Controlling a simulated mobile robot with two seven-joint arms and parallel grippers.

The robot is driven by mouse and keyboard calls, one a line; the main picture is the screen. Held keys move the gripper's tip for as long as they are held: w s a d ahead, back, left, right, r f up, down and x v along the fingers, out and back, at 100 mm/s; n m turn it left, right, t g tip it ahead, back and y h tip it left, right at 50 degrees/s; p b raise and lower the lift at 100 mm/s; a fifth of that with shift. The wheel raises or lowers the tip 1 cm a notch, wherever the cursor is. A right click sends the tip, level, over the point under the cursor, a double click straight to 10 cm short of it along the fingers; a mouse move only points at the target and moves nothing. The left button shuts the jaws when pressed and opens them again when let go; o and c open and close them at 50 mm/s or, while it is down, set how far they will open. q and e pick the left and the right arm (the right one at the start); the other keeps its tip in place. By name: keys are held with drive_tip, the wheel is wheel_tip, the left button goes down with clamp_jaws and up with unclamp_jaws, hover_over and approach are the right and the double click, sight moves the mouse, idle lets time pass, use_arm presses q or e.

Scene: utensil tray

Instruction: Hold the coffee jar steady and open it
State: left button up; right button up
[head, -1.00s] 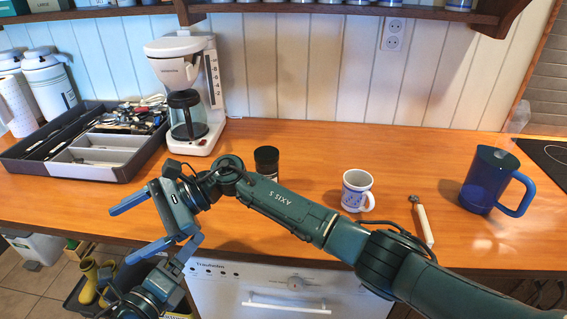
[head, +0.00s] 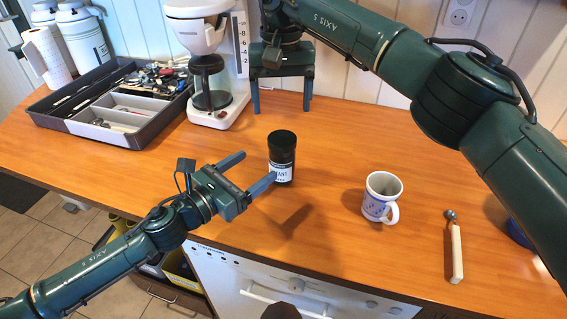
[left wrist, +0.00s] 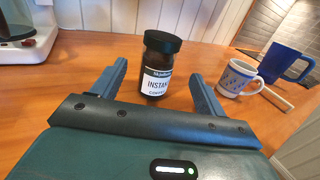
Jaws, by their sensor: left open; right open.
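The coffee jar (head: 282,160) is dark with a black lid (head: 282,139) and a white label. It stands upright on the wooden counter, with its lid on. My left gripper (head: 258,171) is open and level, its fingers pointing at the jar from the left. In the left wrist view the jar (left wrist: 158,75) stands beyond and between the open fingertips, apart from the palm. In the head view one fingertip overlaps the jar's lower edge; I cannot tell if it touches. My right gripper (head: 281,108) is open and empty, pointing down above the counter behind the jar.
The coffee maker (head: 208,60) and utensil tray (head: 140,138) are at the back left. The counter between jar and mug is clear.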

sight(274, 154)
use_arm(q)
drive_tip(key=x, duration=0.9)
drive_tip(key=shift+w+d, duration=0.1)
drive_tip(key=shift+d, duration=0.05)
